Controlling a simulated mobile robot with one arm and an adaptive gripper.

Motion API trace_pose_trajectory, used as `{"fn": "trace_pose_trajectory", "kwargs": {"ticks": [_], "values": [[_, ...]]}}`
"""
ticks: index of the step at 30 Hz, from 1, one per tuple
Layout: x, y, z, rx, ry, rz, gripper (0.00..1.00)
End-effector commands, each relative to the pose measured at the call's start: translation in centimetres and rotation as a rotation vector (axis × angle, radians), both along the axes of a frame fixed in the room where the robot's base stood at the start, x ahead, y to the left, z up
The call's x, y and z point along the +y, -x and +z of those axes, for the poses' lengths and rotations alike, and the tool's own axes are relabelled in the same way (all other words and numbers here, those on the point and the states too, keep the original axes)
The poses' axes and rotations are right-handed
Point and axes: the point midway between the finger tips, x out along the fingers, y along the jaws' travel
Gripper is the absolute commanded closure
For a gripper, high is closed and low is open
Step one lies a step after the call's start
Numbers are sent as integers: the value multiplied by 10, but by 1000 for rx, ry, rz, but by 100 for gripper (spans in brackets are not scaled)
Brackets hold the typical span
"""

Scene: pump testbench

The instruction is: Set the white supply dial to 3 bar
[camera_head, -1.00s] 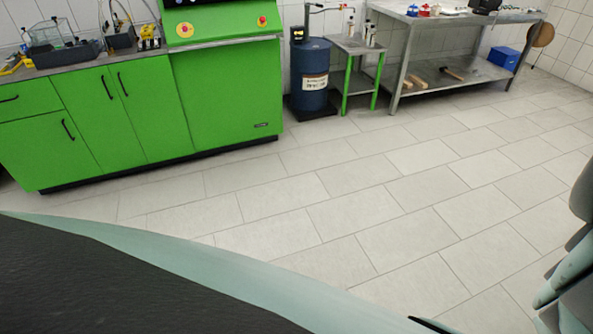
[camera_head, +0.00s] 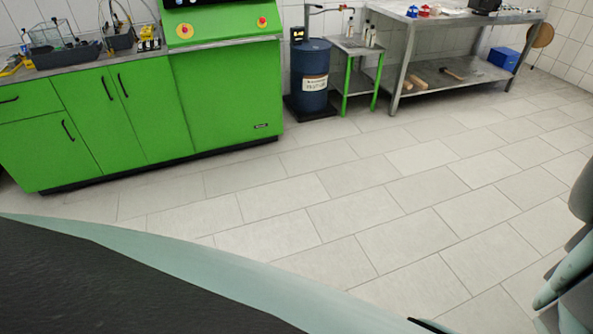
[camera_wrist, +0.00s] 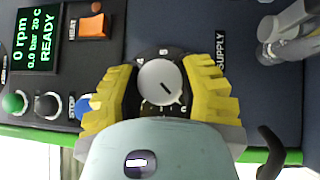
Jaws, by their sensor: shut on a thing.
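The white supply dial (camera_wrist: 160,82) is a round knob on a dark panel in the wrist view, beside the SUPPLY label (camera_wrist: 221,54). It has a dark pointer line slanting down to the right, and a white tip at its lower right. The scale figures 4 and 5 show above it; part of the scale below is hard to read. My gripper (camera_wrist: 159,84) has its yellow fingers closed on the dial from left and right. The display (camera_wrist: 38,40) reads 0 rpm, 0.0 bar, 20 C, READY.
Left of the dial are an orange HEAT switch (camera_wrist: 93,25), a black knob (camera_wrist: 47,104), a green button (camera_wrist: 14,103) and a blue part. Metal fittings (camera_wrist: 288,32) stand at the right. In the head view, green cabinets (camera_head: 225,95) line the wall; the tiled floor (camera_head: 400,200) is clear.

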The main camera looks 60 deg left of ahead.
Motion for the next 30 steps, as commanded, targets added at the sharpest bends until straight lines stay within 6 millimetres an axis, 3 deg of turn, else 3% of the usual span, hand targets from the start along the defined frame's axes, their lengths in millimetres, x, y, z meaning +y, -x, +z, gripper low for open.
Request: {"fn": "trace_pose_trajectory", "kwargs": {"ticks": [11,30], "values": [[0,-2,4,-22,-113,3,97],[2,-1,1,-146,-640,6,97]]}}
